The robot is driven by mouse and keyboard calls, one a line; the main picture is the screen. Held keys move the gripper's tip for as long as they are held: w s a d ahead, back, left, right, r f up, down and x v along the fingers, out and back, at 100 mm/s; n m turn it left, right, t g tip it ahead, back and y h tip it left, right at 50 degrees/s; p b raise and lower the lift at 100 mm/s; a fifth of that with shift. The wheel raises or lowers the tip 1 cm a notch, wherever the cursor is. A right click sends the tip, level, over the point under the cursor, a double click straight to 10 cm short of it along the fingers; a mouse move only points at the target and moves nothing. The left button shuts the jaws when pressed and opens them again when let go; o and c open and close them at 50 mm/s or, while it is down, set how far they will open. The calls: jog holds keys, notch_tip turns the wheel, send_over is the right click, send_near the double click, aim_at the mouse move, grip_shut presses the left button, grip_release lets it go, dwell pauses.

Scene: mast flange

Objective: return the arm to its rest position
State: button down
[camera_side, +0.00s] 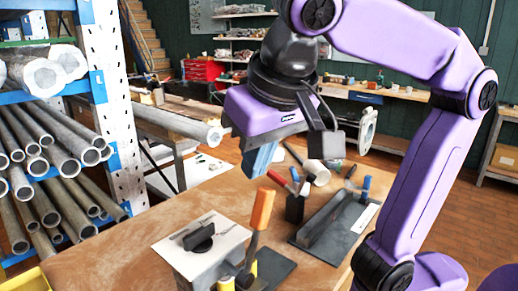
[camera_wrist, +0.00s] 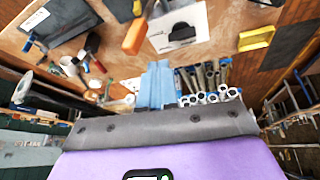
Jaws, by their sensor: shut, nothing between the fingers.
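My gripper (camera_side: 260,162) hangs over the far left part of the brown worktable (camera_side: 130,215) in the side view, with its blue fingers pointing down. The fingers are together with nothing between them. In the wrist view, the blue fingers of my gripper (camera_wrist: 154,86) are side by side at the middle, above the table edge. My gripper appears clear of the things on the table. The arm is bent, with its purple links reaching up from the lower right and over to the left.
A white plate with a black part (camera_side: 203,240), an orange-handled tool (camera_side: 262,210) and a dark tray (camera_side: 345,220) stand on the table. A rack of metal pipes (camera_side: 55,150) stands at left; a long pole (camera_side: 175,122) ends near my gripper. A yellow bin (camera_wrist: 256,39) shows in the wrist view.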

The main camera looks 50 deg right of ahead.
jog(key=s+d+f+n+g+y, duration=0.1)
jog(key=s+d+f+n+g, duration=0.1)
jog(key=s+d+f+n, duration=0.2)
jog(key=s+d+f+n+g+y, duration=0.1)
jog(key=s+d+f+n, duration=0.3)
jog(key=d+f+n, duration=0.7)
notch_tip(320, 180, down, 9)
jog(key=shift+s+d+g, duration=0.2)
jog(key=shift+d+g, duration=0.6)
jog(key=shift+d, duration=0.3)
